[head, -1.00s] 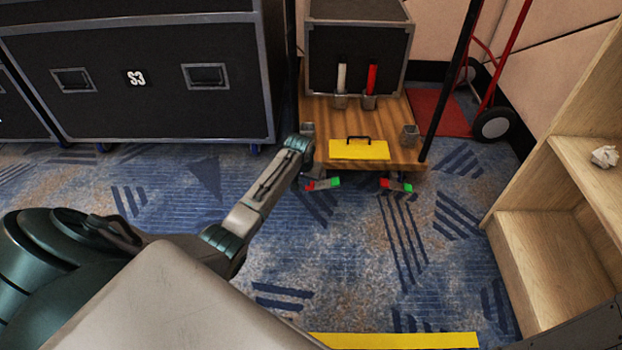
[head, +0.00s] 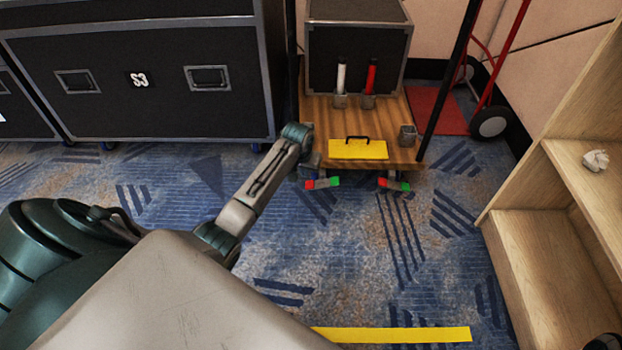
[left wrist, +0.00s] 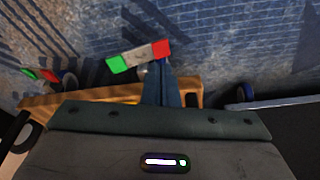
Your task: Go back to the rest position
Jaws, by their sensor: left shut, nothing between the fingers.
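My left gripper (head: 310,166) is at the front left corner of the wooden cart deck, with its arm reaching in from the left. In the left wrist view its fingers (left wrist: 160,72) are together and hold nothing. They point toward a red and green caster pedal (left wrist: 138,56), which lies just beyond their tips in that picture. I cannot tell whether they touch it. My right gripper does not show.
The cart (head: 388,158) carries a yellow plate with a handle (head: 358,149), a white and a red cylinder, and a black case (head: 358,50). A large black case (head: 140,110) stands left, a wooden shelf (head: 530,255) right. Carpet between is clear.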

